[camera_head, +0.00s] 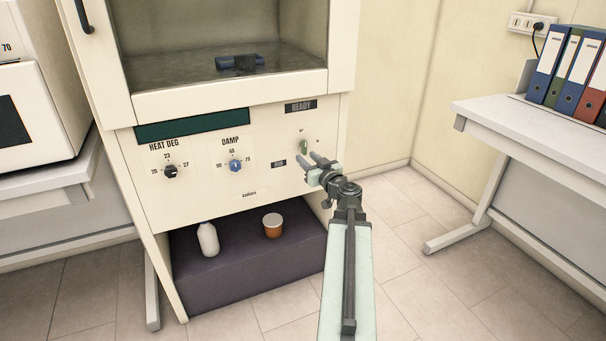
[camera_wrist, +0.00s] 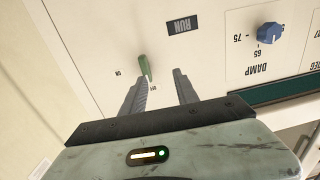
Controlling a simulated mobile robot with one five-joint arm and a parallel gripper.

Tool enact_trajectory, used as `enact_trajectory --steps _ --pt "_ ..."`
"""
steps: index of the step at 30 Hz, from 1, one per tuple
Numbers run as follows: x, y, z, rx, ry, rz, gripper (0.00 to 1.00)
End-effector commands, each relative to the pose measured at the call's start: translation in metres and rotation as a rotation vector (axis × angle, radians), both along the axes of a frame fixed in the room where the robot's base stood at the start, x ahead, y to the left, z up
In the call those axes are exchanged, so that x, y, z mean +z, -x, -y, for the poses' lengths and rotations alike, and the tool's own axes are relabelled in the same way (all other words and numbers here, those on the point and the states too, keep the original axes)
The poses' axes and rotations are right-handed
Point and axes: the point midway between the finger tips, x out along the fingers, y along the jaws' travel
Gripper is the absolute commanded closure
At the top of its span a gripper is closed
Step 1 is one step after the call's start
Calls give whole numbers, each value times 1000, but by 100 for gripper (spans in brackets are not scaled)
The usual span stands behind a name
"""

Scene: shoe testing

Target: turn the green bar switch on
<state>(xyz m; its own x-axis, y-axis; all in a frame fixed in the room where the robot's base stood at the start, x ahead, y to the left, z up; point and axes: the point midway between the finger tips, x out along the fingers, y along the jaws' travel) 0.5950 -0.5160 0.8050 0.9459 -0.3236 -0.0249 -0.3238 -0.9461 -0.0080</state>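The green bar switch (camera_head: 304,147) is on the right part of the cream machine panel, below the READY sign. It also shows in the wrist view (camera_wrist: 144,67), where the picture is upside down and small marks stand beside the switch. My gripper (camera_head: 315,160) is in front of the panel, just below and right of the switch in the head view. Its two grey fingers (camera_wrist: 158,80) are apart with nothing between them. In the wrist view the switch lies just beyond the left fingertip; I cannot tell if they touch.
A black HEAT DEG knob (camera_head: 171,171) and a blue DAMP knob (camera_head: 235,165) are left on the panel. A RUN label (camera_wrist: 184,26) is near the switch. A white bottle (camera_head: 208,239) and an orange-brown cup (camera_head: 272,225) stand on the dark lower shelf. A table (camera_head: 500,125) stands right.

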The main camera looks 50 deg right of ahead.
Motion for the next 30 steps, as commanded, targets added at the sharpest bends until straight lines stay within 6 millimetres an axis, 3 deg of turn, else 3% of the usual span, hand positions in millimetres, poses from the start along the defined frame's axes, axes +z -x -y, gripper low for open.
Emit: enact_trajectory --steps 3,8,13,21,30 --pt "-2 16 20 -54 15 21 64" --pt "1 13 22 -56 17 21 64" --pt "1 -5 30 -54 16 21 64" --pt "1 -50 49 -54 16 21 64" --pt "1 -56 50 -54 16 21 64"
